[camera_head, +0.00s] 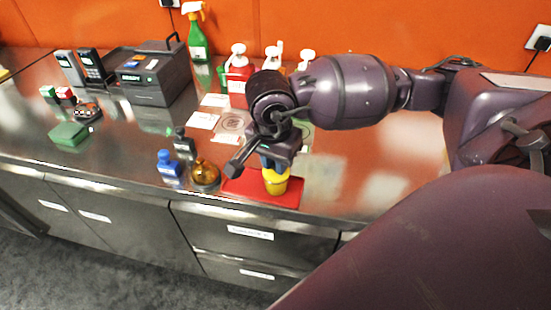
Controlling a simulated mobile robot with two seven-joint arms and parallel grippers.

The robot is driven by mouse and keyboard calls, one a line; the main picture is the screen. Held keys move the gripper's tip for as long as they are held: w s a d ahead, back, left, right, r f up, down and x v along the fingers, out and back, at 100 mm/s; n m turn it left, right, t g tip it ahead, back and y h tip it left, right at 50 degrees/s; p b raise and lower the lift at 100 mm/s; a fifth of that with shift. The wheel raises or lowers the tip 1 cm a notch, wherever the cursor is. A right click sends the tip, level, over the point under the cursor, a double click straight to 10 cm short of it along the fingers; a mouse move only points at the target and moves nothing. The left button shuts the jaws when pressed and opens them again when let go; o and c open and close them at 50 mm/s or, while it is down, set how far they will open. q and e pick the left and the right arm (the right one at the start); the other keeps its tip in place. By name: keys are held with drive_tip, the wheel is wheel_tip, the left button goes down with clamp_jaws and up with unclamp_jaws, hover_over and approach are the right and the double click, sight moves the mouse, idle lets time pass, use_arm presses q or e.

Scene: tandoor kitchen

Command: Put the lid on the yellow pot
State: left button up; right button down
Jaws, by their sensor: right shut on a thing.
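The yellow pot (275,183) stands on a red mat (238,187) near the counter's front edge. My right gripper (268,160) is directly above the pot, pointing down, and hides part of its top. It is shut on a small blue piece (266,163) that looks like the lid, mostly hidden by the gripper. I cannot tell whether this piece touches the pot. My left gripper is not in view.
An amber jar (205,174), a blue bottle (168,164) and a black bottle (183,144) stand close left of the mat. White-topped pump bottles (238,75) stand behind my right arm. A dark cash box (155,78) is at the back left. The counter right of the mat is clear.

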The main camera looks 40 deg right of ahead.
drive_tip(key=shift+c, duration=2.4)
unclamp_jaws()
drive_tip(key=shift+r, duration=0.1)
drive_tip(key=shift+r+p, duration=1.45)
drive_tip(key=shift+r, duration=1.95)
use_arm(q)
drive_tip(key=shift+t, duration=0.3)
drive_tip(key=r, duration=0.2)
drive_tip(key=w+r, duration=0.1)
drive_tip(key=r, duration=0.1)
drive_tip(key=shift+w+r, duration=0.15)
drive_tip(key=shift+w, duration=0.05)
use_arm(e)
clamp_jaws()
